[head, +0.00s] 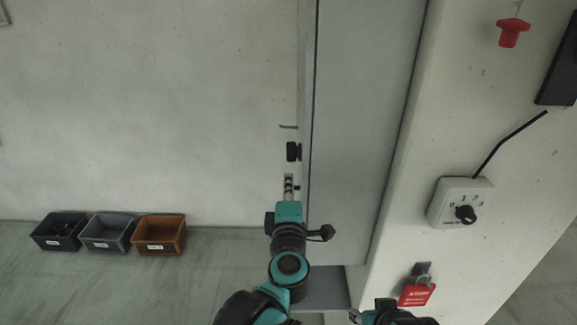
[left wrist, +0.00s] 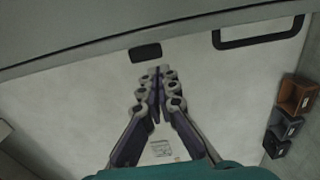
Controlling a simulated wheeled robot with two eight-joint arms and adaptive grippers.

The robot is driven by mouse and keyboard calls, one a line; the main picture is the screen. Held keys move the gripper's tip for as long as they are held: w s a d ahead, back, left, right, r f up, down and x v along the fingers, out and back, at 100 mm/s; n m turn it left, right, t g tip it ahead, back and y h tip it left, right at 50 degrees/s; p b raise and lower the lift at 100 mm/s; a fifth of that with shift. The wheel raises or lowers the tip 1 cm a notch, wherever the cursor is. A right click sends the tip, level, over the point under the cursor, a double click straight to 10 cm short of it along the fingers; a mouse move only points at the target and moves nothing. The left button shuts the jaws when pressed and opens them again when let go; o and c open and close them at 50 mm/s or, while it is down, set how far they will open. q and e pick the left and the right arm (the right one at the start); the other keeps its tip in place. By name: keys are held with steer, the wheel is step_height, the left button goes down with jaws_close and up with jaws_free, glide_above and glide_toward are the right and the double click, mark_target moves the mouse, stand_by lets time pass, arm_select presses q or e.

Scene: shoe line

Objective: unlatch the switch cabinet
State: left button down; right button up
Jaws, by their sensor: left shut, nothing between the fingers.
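The tall grey switch cabinet (head: 362,110) stands right of centre in the head view. A small black latch knob (head: 293,151) sticks out from its left side. A dark block, which looks like the same latch, shows in the left wrist view (left wrist: 145,53). My left gripper (head: 288,178) is just below the knob in the head view, with its fingers together and empty. In the left wrist view its fingertips (left wrist: 157,72) point toward the block, with a small gap in the picture. My right gripper (head: 355,316) shows only partly at the bottom edge; its jaws are unclear.
A black bar handle (left wrist: 258,33) is right of the block. Three bins, dark (head: 59,232), grey (head: 108,234) and orange (head: 159,236), stand on the floor at left. A rotary switch box (head: 460,202), red knob (head: 513,32) and red padlock (head: 417,292) are at right.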

mark_target(288, 161)
arm_select(q)
steer(key=w+p, duration=0.1)
steer(key=w, duration=0.5)
steer(key=shift+w, duration=0.3)
steer(key=shift+s, duration=0.1)
steer(key=shift+w+f+t+b, duration=0.45)
steer(key=shift+t+b, duration=0.85)
steer(key=shift+b, duration=1.35)
steer(key=shift+w+f+t+b, duration=0.45)
steer(key=shift+t+b, duration=0.85)
steer(key=shift+b, duration=1.3)
steer(key=shift+w+f+t+b, duration=0.2)
steer(key=shift+w+t+b, duration=0.4)
steer(key=shift+t+b, duration=1.4)
steer(key=shift+w+g+b, duration=0.6)
steer(key=shift+g+b, duration=0.1)
steer(key=shift+b, duration=0.4)
